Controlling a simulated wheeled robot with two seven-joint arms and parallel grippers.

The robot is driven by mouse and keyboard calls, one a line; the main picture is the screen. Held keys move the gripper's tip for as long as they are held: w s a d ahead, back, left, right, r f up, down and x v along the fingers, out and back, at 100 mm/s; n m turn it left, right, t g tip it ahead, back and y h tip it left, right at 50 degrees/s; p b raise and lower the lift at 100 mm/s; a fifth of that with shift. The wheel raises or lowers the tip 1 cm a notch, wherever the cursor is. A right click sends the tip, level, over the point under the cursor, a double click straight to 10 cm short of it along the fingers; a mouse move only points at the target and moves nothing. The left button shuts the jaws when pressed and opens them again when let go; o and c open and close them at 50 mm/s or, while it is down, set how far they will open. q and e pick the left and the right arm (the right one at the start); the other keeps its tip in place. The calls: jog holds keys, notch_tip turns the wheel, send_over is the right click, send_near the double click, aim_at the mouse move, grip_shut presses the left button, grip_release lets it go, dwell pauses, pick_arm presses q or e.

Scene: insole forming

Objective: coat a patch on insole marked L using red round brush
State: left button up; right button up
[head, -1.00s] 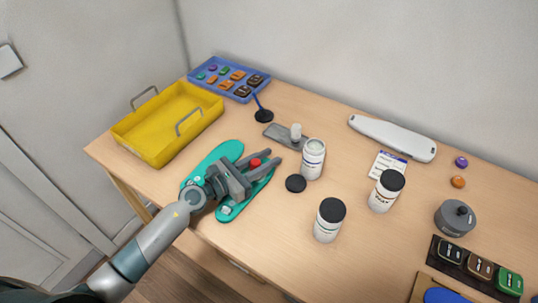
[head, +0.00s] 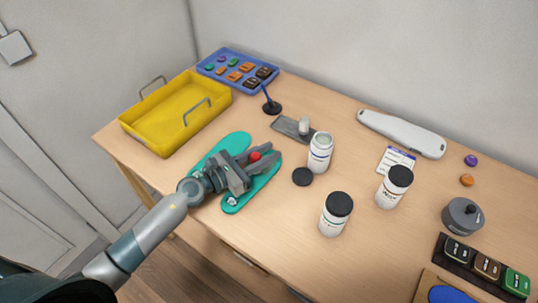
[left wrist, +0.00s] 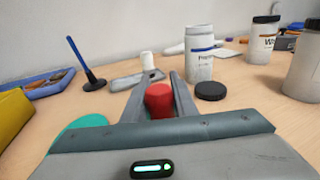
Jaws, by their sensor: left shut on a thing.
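Two teal insoles lie side by side on the table: a far one (head: 236,142) and a near one (head: 258,184). My left gripper's arm covers the middle of both. A small pale mark shows at the near insole's heel, too small to read. My left gripper (head: 268,158) is over the insoles, shut on the red round brush (head: 255,156). In the left wrist view the red brush (left wrist: 159,100) stands between the two fingers; its lower end is hidden, so contact with an insole cannot be told. My right gripper is not in view.
An open white jar (head: 320,153) with its black lid (head: 302,177) stands right of the insoles. Two capped jars (head: 336,214) (head: 394,187) stand further right. A yellow tray (head: 170,145), a blue tray (head: 238,48) and a black stand with a blue stick (head: 271,107) lie behind.

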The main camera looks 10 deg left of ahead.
pick_arm(q)
jog(key=shift+w, duration=0.1)
jog(key=shift+w+d+f, duration=0.1)
jog(key=shift+w+d, duration=0.2)
jog(key=shift+w, duration=0.5)
jog(key=shift+w+d+f, duration=0.1)
jog(key=shift+w+d, duration=0.2)
jog(key=shift+w, duration=0.5)
jog(key=shift+w, duration=0.1)
jog(key=shift+w+d+b, duration=0.15)
jog(key=shift+w+d, duration=0.15)
jog(key=shift+w, duration=0.55)
jog(key=shift+w+d+b, duration=0.15)
jog(key=shift+w+d, duration=0.1)
jog(key=shift+w, duration=0.6)
jog(key=shift+s, duration=0.2)
jog(key=shift+s+a, duration=0.3)
jog(key=shift+s, duration=0.5)
jog(key=shift+s+a, duration=0.25)
jog(key=shift+s, duration=0.55)
jog(key=shift+s, duration=0.15)
